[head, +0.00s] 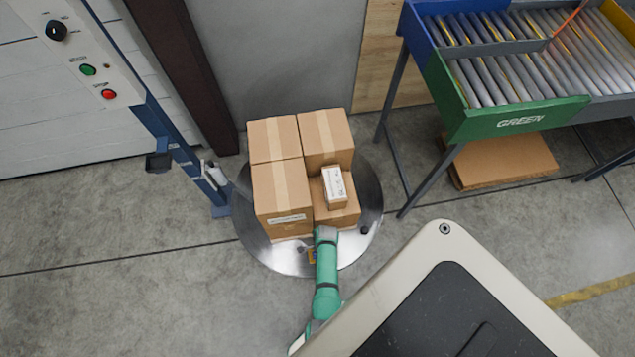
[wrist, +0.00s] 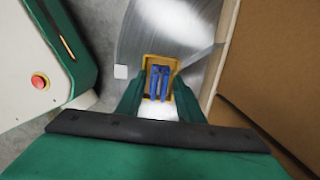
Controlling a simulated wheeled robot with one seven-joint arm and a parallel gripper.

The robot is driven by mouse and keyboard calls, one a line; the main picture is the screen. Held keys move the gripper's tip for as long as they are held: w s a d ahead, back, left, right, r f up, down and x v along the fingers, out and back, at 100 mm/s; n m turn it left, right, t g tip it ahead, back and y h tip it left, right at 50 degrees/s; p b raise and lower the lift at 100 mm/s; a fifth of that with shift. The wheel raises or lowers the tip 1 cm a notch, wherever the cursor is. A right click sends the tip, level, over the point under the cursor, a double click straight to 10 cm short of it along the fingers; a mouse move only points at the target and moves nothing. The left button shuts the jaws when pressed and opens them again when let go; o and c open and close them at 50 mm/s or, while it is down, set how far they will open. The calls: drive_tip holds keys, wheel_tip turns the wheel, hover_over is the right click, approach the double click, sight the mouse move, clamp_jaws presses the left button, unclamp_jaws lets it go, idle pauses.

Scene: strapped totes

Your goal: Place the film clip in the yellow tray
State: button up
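The blue film clip (wrist: 160,82) shows in the wrist view inside the outline of the yellow tray (wrist: 148,63), and looks to lie in it. The tray is on the metal turntable (wrist: 150,30); in the head view a bit of the yellow tray (head: 311,257) shows beside my arm. My gripper (wrist: 159,80) has its two green fingers apart on either side of the clip, with no visible contact. In the head view my gripper (head: 326,234) is low at the front of the cartons. Its fingertips are hidden there.
Stacked cartons (head: 279,190) stand on the turntable (head: 372,195), close to the right of my gripper in the wrist view. A control post (head: 165,125) stands left. A roller rack (head: 500,110) stands right. A pale square (wrist: 121,71) lies left of the tray.

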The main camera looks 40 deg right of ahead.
idle(0.3)
wheel_tip(320, 180, up, 12)
drive_tip(key=d, duration=0.1)
drive_tip(key=shift+s, duration=0.4)
drive_tip(key=shift+d+r, duration=0.1)
drive_tip(key=a+r+n+t+h, duration=0.25)
drive_tip(key=a+r+n, duration=0.2)
drive_tip(key=a, duration=0.35)
drive_tip(key=a+r+n+t+h, duration=0.1)
drive_tip(key=a+r+n+t, duration=0.3)
drive_tip(key=a, duration=0.4)
drive_tip(key=s+a+r+n+t, duration=0.1)
drive_tip(key=r+n, duration=0.4)
drive_tip(key=r, duration=0.6)
drive_tip(key=s+a+r+n+t+y, duration=0.1)
drive_tip(key=s+r+n+t, duration=0.3)
drive_tip(key=r, duration=0.8)
drive_tip(key=s+a+r+n+t+y, duration=0.1)
drive_tip(key=s+a+r+n+t, duration=0.2)
drive_tip(key=r+n, duration=0.4)
wheel_tip(320, 180, up, 4)
drive_tip(key=shift+s+r, duration=0.15)
drive_tip(key=shift+s, duration=0.05)
